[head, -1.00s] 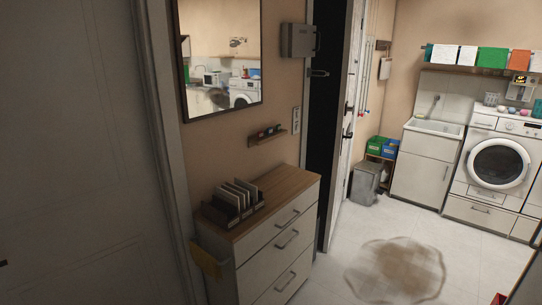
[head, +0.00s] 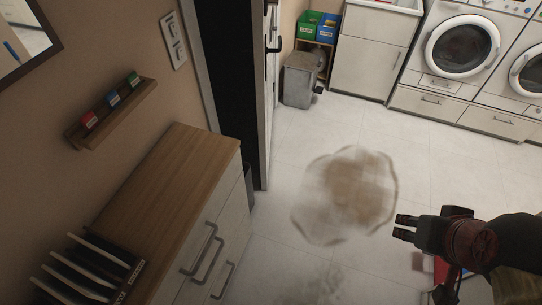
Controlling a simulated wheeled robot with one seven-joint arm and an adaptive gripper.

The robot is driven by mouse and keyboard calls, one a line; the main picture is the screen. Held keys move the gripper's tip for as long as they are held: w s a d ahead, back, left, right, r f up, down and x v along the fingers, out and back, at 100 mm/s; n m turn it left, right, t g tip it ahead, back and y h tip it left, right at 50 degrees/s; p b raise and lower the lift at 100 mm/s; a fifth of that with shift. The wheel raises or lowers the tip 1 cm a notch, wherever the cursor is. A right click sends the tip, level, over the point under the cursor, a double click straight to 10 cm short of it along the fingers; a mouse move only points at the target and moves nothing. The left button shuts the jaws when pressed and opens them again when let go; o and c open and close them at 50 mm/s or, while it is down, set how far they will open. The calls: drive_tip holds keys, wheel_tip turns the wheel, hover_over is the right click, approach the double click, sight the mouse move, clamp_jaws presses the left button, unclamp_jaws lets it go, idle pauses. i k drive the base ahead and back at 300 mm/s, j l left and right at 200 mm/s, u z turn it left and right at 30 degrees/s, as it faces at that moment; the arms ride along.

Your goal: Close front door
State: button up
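A door stands open at upper middle in the head view; its narrow pale edge and part of its inner face (head: 271,95) show, with a dark handle (head: 274,43) on it. To its left is a dark tall opening or panel (head: 228,70); I cannot tell which. The top of the door is out of the frame. My gripper (head: 400,227) is at right, well apart from the door, pointing left over the floor. Its two fingers are a little apart with nothing between them.
A wood-topped drawer cabinet (head: 158,185) stands left of the door, holding a dark file rack (head: 125,280). A grey bin (head: 299,80) stands beyond the door. Washing machines (head: 462,45) line the back. The floor has a brownish round patch (head: 350,190) and is otherwise largely clear.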

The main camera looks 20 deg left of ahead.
sight(262, 12)
drive_tip(key=i+l+z, duration=0.1)
drive_tip(key=i+z, duration=0.2)
drive_tip(key=i, duration=0.7)
drive_tip(key=i+j+z, duration=0.15)
drive_tip(key=i+z, duration=0.15)
drive_tip(key=i, duration=0.7)
drive_tip(key=u, duration=0.4)
drive_tip(key=i+u, duration=0.1)
drive_tip(key=u, duration=0.7)
drive_tip(key=l+u, duration=0.15)
drive_tip(key=u, duration=0.25)
drive_tip(key=i+u, duration=0.1)
drive_tip(key=u, duration=1.8)
